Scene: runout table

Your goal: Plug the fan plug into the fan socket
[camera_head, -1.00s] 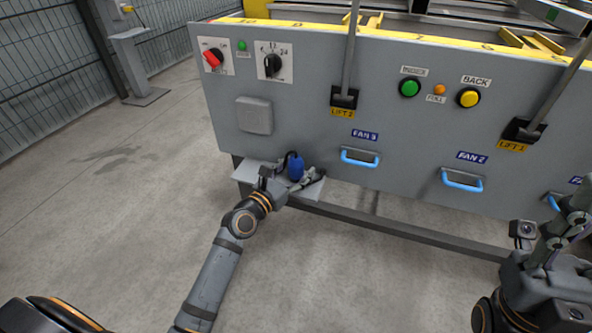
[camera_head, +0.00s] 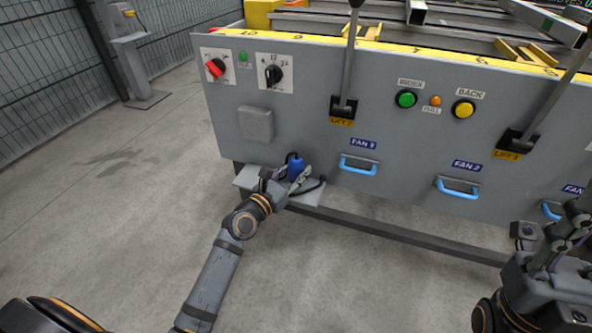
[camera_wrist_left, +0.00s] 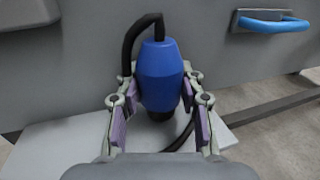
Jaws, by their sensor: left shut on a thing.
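The fan plug (camera_head: 296,168) is a blue body with a black lower end and a black cable looping from its top. It stands upright at the small grey shelf, and also shows in the left wrist view (camera_wrist_left: 161,73). My left gripper (camera_head: 294,177) is shut on it, with purple pads on both sides of the plug (camera_wrist_left: 158,118). A closed grey box (camera_head: 256,124) on the panel above left may be the fan socket; no opening shows. My right gripper (camera_head: 568,225) is at the right edge, away from the plug; its jaw state is unclear.
The grey shelf (camera_head: 310,197) juts out below the panel (camera_head: 300,110). Blue handles (camera_head: 358,166) are to the right, with lift levers (camera_head: 346,75) above. Switches (camera_head: 274,74) sit above the box.

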